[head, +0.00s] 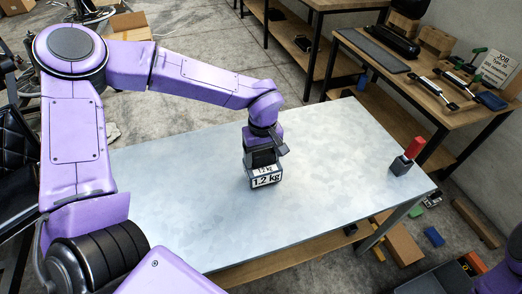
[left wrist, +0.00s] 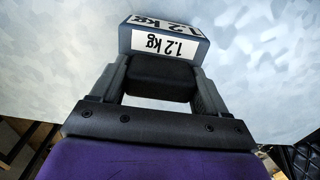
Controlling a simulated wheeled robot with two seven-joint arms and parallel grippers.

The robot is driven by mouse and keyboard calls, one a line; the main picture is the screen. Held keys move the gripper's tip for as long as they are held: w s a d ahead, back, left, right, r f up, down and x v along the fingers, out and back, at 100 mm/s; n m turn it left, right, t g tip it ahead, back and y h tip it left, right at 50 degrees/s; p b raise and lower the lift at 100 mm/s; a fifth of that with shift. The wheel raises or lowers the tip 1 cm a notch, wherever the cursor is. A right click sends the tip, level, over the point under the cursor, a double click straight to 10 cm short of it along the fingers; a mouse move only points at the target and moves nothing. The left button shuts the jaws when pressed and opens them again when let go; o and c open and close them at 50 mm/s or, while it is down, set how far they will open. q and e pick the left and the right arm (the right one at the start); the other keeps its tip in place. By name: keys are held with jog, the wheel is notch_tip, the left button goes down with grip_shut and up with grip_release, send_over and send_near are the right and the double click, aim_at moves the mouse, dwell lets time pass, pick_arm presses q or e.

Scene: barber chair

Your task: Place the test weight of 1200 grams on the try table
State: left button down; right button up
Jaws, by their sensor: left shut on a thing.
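The test weight (head: 266,178) is a grey block with white "1.2 kg" labels on its top and side. In the left wrist view the weight (left wrist: 165,42) shows with a dark handle between my fingers. My left gripper (head: 263,158) points down and is shut on the weight's handle. The weight is over the middle of the try table (head: 200,225), a long table with a pale metal top. It looks at or very near the surface; I cannot tell whether it touches. My right gripper is out of view.
A red-and-dark device (head: 407,157) stands at the table's right end. A wooden bench (head: 400,70) behind it holds dampers, a black case, wooden boxes and a "JOB" sign (head: 499,67). The metal top around the weight is clear. Boxes and loose parts lie on the floor at right.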

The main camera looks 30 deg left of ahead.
pick_arm(q)
jog(key=shift+w+f, duration=0.15)
jog(key=shift+f, duration=0.35)
grip_release()
jog(key=shift+f, duration=0.15)
notch_tip(320, 180, up, 12)
jog(key=shift+r+p, duration=0.15)
jog(key=shift+p, duration=0.35)
